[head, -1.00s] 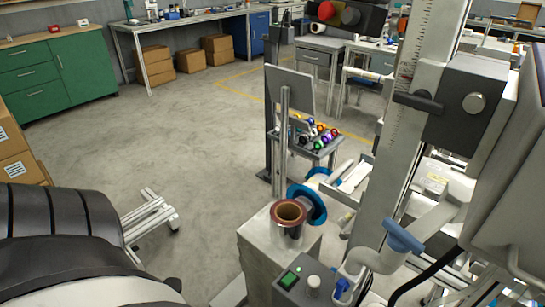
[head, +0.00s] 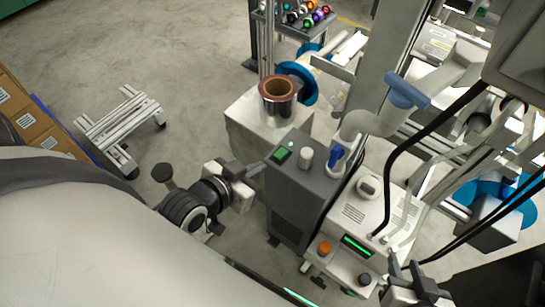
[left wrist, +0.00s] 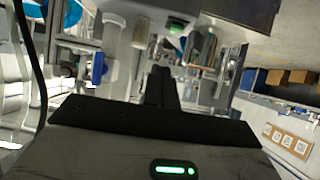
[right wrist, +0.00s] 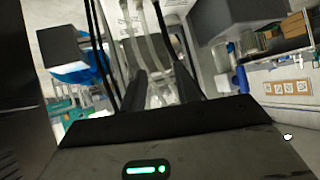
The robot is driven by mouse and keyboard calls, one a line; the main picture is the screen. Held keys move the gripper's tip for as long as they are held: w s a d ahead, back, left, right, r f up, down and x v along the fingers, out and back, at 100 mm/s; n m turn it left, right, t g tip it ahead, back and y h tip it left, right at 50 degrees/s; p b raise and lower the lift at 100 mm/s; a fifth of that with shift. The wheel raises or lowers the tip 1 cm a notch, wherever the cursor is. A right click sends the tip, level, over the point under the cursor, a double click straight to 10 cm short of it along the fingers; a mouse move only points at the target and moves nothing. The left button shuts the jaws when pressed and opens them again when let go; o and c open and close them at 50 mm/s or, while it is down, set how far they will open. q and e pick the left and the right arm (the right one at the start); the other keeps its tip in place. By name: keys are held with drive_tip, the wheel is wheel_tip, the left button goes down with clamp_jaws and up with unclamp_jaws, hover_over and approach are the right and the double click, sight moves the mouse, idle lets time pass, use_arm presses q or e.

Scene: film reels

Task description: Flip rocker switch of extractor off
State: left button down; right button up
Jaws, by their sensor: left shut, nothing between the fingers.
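The extractor (head: 292,208) is a dark grey box with a vented front, standing near the middle of the head view. On its top is a green-lit rocker switch (head: 281,154), beside a pale round knob (head: 305,157). My left gripper (head: 259,168) is shut and empty, just left of the switch at the box's upper edge. Whether the tips touch it I cannot tell. The left wrist view also shows the green switch (left wrist: 177,27) beyond the shut fingers (left wrist: 160,82). My right gripper (head: 412,275) is at the lower right, with its fingers apart (right wrist: 162,78) in its wrist view.
A copper-cored film reel (head: 278,98) stands on a pale block (head: 245,120) behind the extractor. A white device (head: 370,215) with a green display stands to its right. A hose with a blue handle (head: 337,155) and black cables hang close by.

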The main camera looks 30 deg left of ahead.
use_arm(q)
drive_tip(key=shift+w+a+r+t+b, duration=0.25)
drive_tip(key=shift+w+a+b, duration=0.05)
drive_tip(key=shift+a, duration=0.25)
drive_tip(key=shift+w+a+r+t+b, duration=0.2)
drive_tip(key=shift+w+a+t+b, duration=0.05)
drive_tip(key=shift+a, duration=0.25)
use_arm(e)
drive_tip(key=shift+w+a+f, duration=0.1)
drive_tip(key=shift+a+f, duration=0.2)
drive_tip(key=shift+f, duration=0.15)
use_arm(q)
drive_tip(key=b, duration=0.1)
hover_over(273, 163)
drive_tip(key=f, duration=0.4)
drive_tip(key=shift+w, duration=0.25)
wheel_tip(273, 163, down, 3)
drive_tip(key=shift+s+r+b, duration=0.1)
drive_tip(key=shift+r+b, duration=0.05)
drive_tip(key=shift+b, duration=0.2)
drive_tip(key=shift+s+f, duration=0.15)
drive_tip(key=shift+f, duration=0.6)
use_arm(e)
drive_tip(key=shift+w+a+f+y, duration=0.1)
drive_tip(key=shift+a+f+y, duration=0.05)
drive_tip(key=shift+f+y, duration=0.15)
